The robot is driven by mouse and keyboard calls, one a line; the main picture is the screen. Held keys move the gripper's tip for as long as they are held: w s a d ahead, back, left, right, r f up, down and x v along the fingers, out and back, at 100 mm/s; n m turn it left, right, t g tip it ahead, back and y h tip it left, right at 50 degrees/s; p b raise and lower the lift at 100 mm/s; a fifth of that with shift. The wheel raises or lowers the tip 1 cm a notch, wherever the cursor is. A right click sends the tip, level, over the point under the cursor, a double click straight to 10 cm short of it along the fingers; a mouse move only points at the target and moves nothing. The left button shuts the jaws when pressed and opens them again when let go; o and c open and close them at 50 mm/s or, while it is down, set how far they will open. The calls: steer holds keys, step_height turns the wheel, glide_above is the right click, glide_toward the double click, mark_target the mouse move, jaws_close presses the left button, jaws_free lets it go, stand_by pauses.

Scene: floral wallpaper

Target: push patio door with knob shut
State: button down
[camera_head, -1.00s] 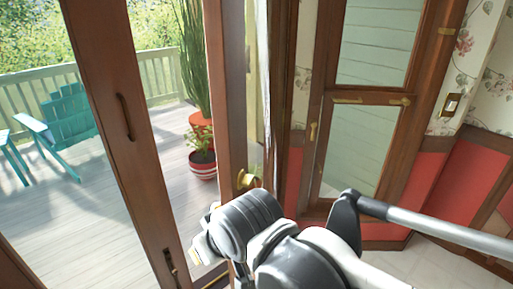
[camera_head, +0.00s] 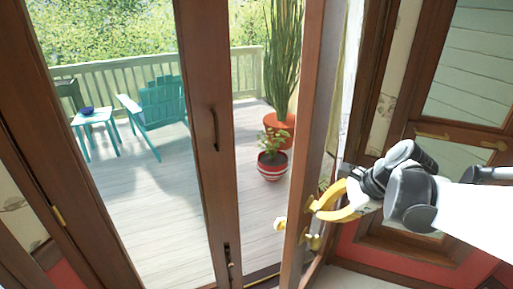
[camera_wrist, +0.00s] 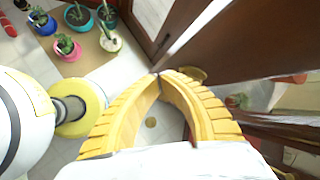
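The patio door (camera_head: 308,120) is a brown wooden-framed glass door standing open in the middle of the head view, its edge towards me. A brass knob (camera_head: 312,241) is on its right face, and a pale knob (camera_head: 280,224) shows on its left side. My gripper (camera_head: 313,207) has yellow fingers, to the right of the door edge and just above the brass knob. In the wrist view the fingertips (camera_wrist: 160,75) meet, with nothing visible held between them, close to the brown door (camera_wrist: 235,45). I cannot tell whether they touch the door.
A brown door post (camera_head: 208,90) with a dark handle (camera_head: 215,128) stands left of the opening. Outside are a deck, a teal chair (camera_head: 160,110) and potted plants (camera_head: 271,166). Several small pots (camera_wrist: 68,47) stand on the floor in the wrist view.

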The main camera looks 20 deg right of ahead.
steer(key=s+d+r+m+t+y+p, duration=0.1)
steer(key=s+d+r+m+t+p, duration=0.15)
steer(key=d+m, duration=0.55)
steer(key=b, duration=0.4)
glide_toward(309, 201)
steer(key=shift+g, duration=0.25)
steer(key=x, duration=0.5)
steer(key=shift+f, duration=0.55)
steer(key=shift+w+a+r, duration=0.1)
steer(key=shift+w+a, duration=0.2)
steer(key=shift+w, duration=0.3)
